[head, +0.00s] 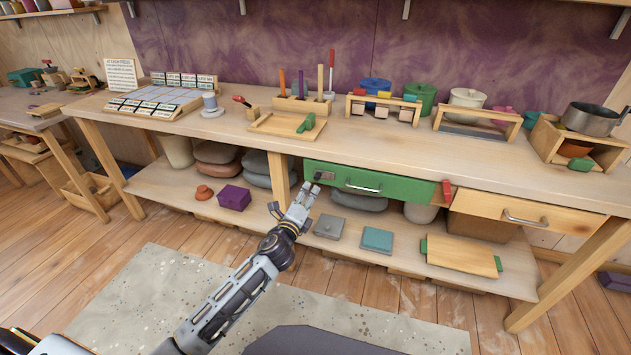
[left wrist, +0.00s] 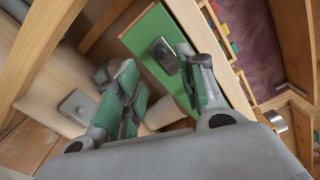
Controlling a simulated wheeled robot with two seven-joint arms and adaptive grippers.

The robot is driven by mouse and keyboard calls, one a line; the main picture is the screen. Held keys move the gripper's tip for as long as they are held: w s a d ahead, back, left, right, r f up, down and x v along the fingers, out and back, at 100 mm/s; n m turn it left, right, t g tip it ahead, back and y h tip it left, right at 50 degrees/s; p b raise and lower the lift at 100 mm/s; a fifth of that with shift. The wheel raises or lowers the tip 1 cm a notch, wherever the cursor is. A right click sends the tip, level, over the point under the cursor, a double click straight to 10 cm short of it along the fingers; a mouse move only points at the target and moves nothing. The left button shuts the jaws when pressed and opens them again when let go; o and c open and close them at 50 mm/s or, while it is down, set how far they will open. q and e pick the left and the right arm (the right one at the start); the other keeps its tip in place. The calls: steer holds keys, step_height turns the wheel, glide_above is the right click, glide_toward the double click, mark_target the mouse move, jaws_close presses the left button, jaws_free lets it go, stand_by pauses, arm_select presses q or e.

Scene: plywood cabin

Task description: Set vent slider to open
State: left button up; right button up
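A green drawer front (head: 375,184) sits under the long workbench. My right gripper is not in view.
The drawer has a silver handle (head: 363,188) and a red piece (head: 446,189) at its right end. A wooden drawer (head: 520,212) is further right. A lower shelf (head: 345,235) carries grey and teal boxes below. A table leg (head: 279,180) stands close left of the drawer.

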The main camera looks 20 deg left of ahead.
mark_target(316, 179)
arm_select(q)
steer(key=shift+w+d, duration=0.1)
steer(key=shift+w, duration=1.9)
steer(key=shift+w+b, duration=0.35)
steer(key=shift+w, duration=1.7)
steer(key=shift+w+b, duration=0.2)
steer(key=shift+b, duration=0.1)
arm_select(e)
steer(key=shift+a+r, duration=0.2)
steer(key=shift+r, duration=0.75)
arm_select(q)
steer(key=shift+c, duration=0.4)
